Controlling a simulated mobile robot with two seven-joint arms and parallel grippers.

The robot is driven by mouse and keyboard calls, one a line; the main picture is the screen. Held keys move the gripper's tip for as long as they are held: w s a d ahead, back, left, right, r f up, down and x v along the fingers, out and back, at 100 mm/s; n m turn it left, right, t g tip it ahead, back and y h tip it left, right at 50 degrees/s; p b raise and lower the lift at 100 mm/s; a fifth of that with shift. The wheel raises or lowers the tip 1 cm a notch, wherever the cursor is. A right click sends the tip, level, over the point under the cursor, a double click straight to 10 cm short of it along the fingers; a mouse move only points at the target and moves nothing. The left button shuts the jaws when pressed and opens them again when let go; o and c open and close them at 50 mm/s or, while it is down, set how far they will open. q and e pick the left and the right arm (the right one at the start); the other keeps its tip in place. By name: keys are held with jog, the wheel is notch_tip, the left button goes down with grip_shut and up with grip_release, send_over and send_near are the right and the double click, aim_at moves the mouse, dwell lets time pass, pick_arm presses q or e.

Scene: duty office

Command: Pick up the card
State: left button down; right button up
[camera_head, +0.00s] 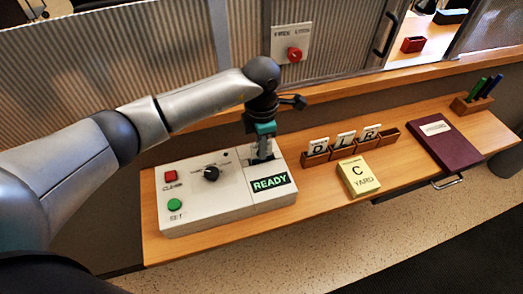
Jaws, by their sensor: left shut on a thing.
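My left gripper (262,150) points down at the back part of the white control box (217,212), above its lit green READY display (270,184). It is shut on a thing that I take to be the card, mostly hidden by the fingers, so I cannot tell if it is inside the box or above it. A wooden rack (390,138) stands to the right of the box. It holds white cards lettered D (320,146), L (345,139) and R (371,132). Its right end is empty. My right gripper is not in view.
A yellow block (358,177) marked C YARD lies in front of the rack. A maroon folder (443,141) and a pen holder (472,103) are farther right. A corrugated shutter (130,60) and a red knob (294,54) are behind. The wooden desk (325,203) has free room at its front.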

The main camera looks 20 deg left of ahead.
pick_arm(q)
notch_tip(320, 180, up, 19)
jog(key=shift+f+b, duration=0.15)
jog(key=shift+b, duration=0.2)
jog(key=c, duration=1.5)
grip_release()
jog(key=shift+c, duration=0.2)
grip_shut()
